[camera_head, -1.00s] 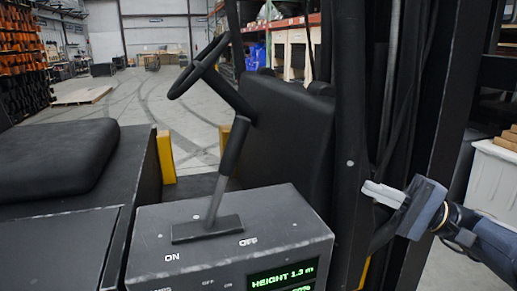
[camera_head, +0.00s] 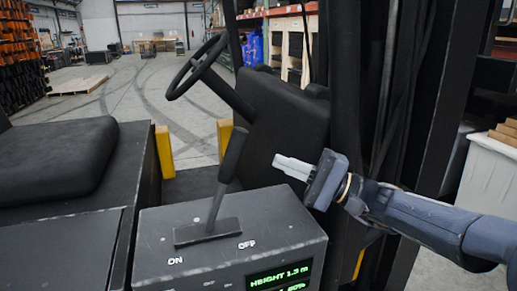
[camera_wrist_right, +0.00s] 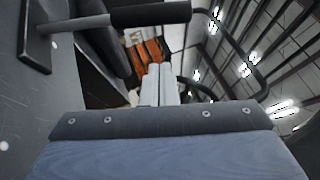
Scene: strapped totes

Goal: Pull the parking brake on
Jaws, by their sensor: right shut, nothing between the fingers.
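The parking brake lever (camera_head: 232,155) has a dark grip and a grey shaft rising from a flat plate (camera_head: 207,232) on the dark console. It leans towards the OFF label (camera_head: 247,244), with the ON label (camera_head: 175,261) to its left. My right gripper (camera_head: 277,160) is shut and empty, to the right of the lever's grip and apart from it, with its fingers pointing left. In the right wrist view the shut fingers (camera_wrist_right: 160,84) show in the middle, and the lever grip (camera_wrist_right: 150,15) lies across the top. My left gripper is not in view.
A steering wheel (camera_head: 197,66) stands behind the lever. A dark backrest (camera_head: 278,125) is behind my right gripper. A thick black mast post (camera_head: 347,90) stands near my right arm. A black seat (camera_head: 62,160) is at the left. The console display (camera_head: 280,279) reads HEIGHT 1.3 m.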

